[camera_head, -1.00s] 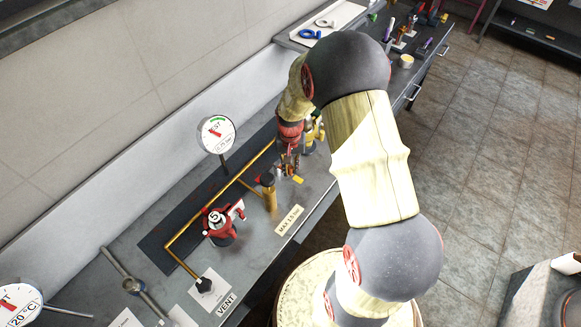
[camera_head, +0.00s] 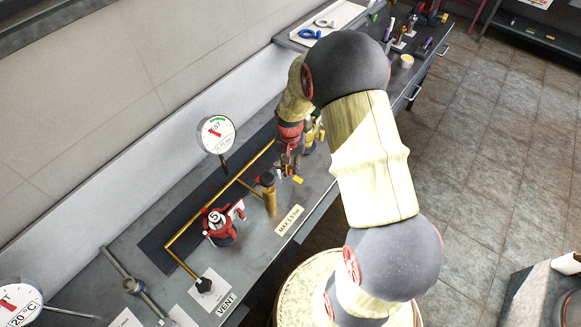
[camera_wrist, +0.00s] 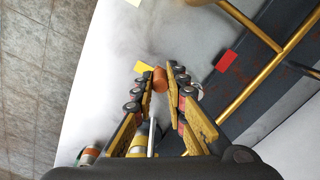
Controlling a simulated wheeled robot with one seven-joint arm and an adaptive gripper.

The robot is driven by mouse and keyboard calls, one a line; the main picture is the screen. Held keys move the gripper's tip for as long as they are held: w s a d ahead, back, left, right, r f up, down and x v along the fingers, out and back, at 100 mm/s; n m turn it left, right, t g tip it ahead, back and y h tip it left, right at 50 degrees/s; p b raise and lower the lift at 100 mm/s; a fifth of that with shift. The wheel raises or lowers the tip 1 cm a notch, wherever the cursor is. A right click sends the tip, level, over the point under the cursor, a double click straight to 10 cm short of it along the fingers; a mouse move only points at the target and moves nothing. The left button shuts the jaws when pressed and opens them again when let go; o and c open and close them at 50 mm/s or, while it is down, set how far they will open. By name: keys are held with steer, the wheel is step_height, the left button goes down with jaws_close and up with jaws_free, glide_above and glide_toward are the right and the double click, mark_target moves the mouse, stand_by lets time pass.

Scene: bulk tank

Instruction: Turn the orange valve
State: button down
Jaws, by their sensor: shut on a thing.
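The orange valve shows in the wrist view as a small orange, rounded piece (camera_wrist: 160,79) between my fingertips. My gripper (camera_wrist: 161,78) is shut on it, with one finger on each side. In the head view my gripper (camera_head: 288,168) is low over the bench beside the brass pipe, and my arm reaches over from the right. A small orange-yellow piece (camera_head: 298,179) shows just below the fingers there. The valve's body and stem are mostly hidden by my fingers.
A brass pipe (camera_head: 221,195) runs along the dark plate. A brass cylinder (camera_head: 269,197), a red fitting marked 5 (camera_head: 220,227) and a round gauge (camera_head: 216,134) stand nearby. A "MAX 2.5 bar" label (camera_head: 289,220) lies in front. A yellow tag (camera_wrist: 143,67) and a red tag (camera_wrist: 226,60) lie near my fingertips.

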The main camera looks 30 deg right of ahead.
steer(key=a+m, duration=0.1)
steer(key=m, duration=0.2)
steer(key=a+m, duration=0.4)
steer(key=m, duration=0.1)
steer(key=shift+w+m, duration=0.15)
steer(key=shift+m, duration=0.15)
steer(key=m, duration=0.1)
steer(key=w+a+m, duration=0.1)
steer(key=m, duration=0.2)
steer(key=shift+w+a+m, duration=0.3)
steer(key=shift+a, duration=0.1)
steer(key=shift+w+a+m, duration=0.3)
steer(key=shift+w+m, duration=0.25)
steer(key=shift+m, duration=0.6)
steer(key=shift+w+a+m, duration=0.3)
steer(key=shift+w+m, duration=0.2)
steer(key=shift+m, duration=0.65)
steer(key=c, duration=1.8)
jaws_free()
steer(key=shift+o, duration=0.2)
step_height(320, 180, up, 12)
